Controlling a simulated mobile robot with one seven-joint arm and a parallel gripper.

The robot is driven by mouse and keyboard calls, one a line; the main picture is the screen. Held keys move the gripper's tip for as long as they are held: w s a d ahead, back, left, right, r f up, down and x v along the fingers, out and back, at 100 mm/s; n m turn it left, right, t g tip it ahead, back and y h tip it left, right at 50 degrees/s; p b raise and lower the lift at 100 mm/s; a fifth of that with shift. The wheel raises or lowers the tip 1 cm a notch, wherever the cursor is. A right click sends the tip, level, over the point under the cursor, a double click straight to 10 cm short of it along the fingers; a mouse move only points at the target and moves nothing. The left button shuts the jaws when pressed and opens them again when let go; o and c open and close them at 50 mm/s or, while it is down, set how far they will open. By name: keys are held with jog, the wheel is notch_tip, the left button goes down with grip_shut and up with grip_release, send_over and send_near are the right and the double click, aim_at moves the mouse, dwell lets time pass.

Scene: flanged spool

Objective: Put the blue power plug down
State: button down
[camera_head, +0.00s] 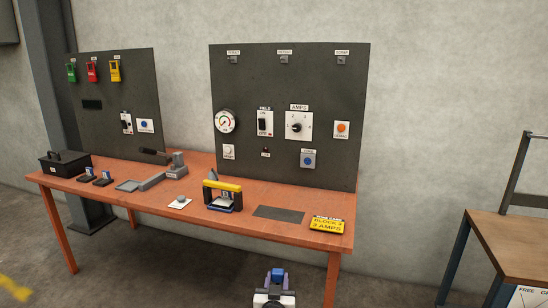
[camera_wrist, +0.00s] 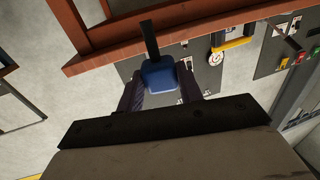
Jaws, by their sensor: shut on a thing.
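The blue power plug (camera_wrist: 160,76) is between the two dark purple fingers of my gripper (camera_wrist: 160,90) in the wrist view, with a black bar or cable reaching out from its far side. In the head view the blue plug (camera_head: 277,273) shows small at the bottom, held in my gripper (camera_head: 274,283). My gripper is shut on it. In the head view, gripper and plug appear below the front edge of the orange table (camera_head: 262,190), over the floor. Nothing beneath the plug touches it that I can see.
The table holds a yellow-handled frame (camera_head: 222,186), a dark flat pad (camera_head: 278,214), a yellow sign (camera_head: 327,225), a white piece with a knob (camera_head: 180,202), grey blocks (camera_head: 152,181) and a black box (camera_head: 65,163). Dark panels (camera_head: 290,80) stand behind. A wooden bench (camera_head: 510,240) is at right.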

jog(key=s+a+f+n+y, duration=0.1)
jog(key=s+f, duration=1.5)
jog(key=f, duration=0.4)
jog(key=shift+y, duration=0.4)
